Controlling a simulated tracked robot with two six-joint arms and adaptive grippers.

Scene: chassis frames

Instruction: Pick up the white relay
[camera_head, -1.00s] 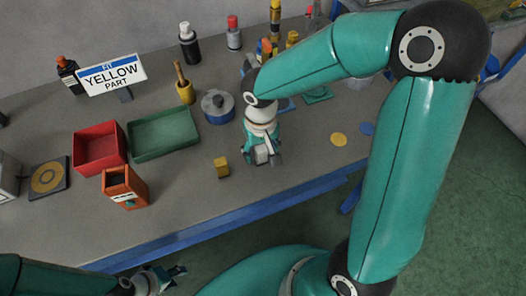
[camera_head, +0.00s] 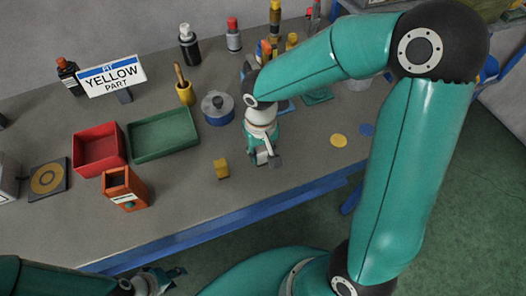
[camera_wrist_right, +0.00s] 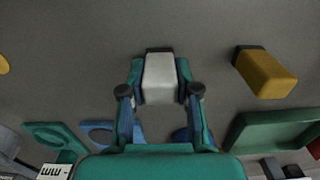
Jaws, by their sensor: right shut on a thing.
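My right gripper (camera_head: 264,158) points down at the table in the head view, to the right of the yellow block. In the right wrist view my right gripper (camera_wrist_right: 159,85) has its two fingers against the sides of a white relay (camera_wrist_right: 159,76) with a dark end; it is shut on it. The relay is mostly hidden by the gripper in the head view. Whether it touches the table is hard to tell. My left gripper (camera_head: 166,279) is at the bottom left of the head view, in front of the table and away from the parts, its fingers apart.
A yellow block (camera_head: 221,168) lies just left of the right gripper. A green tray (camera_head: 163,133), a red tray (camera_head: 98,150) and an orange box (camera_head: 124,188) stand further left. A round grey-blue pot (camera_head: 217,107) and a "fit yellow part" sign (camera_head: 111,76) are behind.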

